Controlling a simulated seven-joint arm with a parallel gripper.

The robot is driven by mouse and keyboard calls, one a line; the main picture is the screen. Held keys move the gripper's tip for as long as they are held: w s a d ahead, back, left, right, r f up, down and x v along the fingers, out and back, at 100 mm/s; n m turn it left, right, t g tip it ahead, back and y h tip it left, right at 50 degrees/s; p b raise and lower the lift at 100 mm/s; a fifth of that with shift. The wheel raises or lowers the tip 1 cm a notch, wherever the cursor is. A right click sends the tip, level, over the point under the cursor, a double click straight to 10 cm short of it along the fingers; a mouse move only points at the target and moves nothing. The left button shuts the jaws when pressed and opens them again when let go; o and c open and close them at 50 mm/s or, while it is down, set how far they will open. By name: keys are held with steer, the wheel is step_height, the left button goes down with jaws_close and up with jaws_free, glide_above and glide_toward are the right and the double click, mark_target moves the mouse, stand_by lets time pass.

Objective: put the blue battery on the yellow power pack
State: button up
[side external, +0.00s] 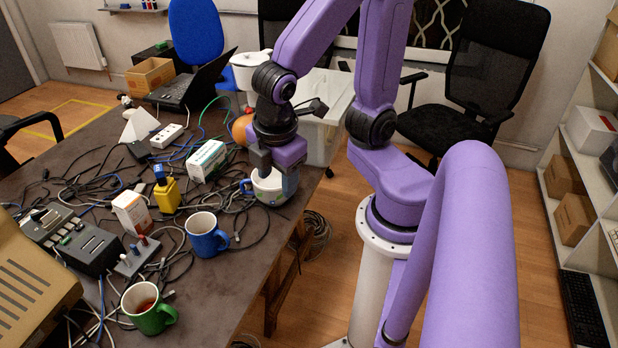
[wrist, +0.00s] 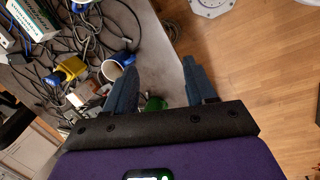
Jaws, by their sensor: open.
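The yellow power pack (side external: 166,196) stands on the dark table, left of the middle in the side view. The blue battery (side external: 160,176) appears upright on top of it. In the wrist view the yellow power pack (wrist: 70,68) is at the upper left, with the blue battery (wrist: 53,79) against its lower left side. My gripper (side external: 274,168) is at the table's right edge, well to the right of both, and overlaps a mug in the side view. In the wrist view my gripper (wrist: 160,66) has its fingers wide apart with nothing between them.
A light mug (side external: 271,190) is by my gripper. A blue mug (side external: 203,236) and a green mug (side external: 148,310) stand nearer the front. Boxes (side external: 207,161), (side external: 132,213) and tangled cables surround the power pack. The table front (side external: 215,295) has bare room.

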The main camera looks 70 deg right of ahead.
steer(key=s+r+m+g+y, duration=0.1)
steer(key=s+y, duration=0.1)
steer(key=s, duration=0.4)
steer(key=shift+s+a, duration=0.15)
steer(key=shift+s, duration=0.05)
stand_by(0.9)
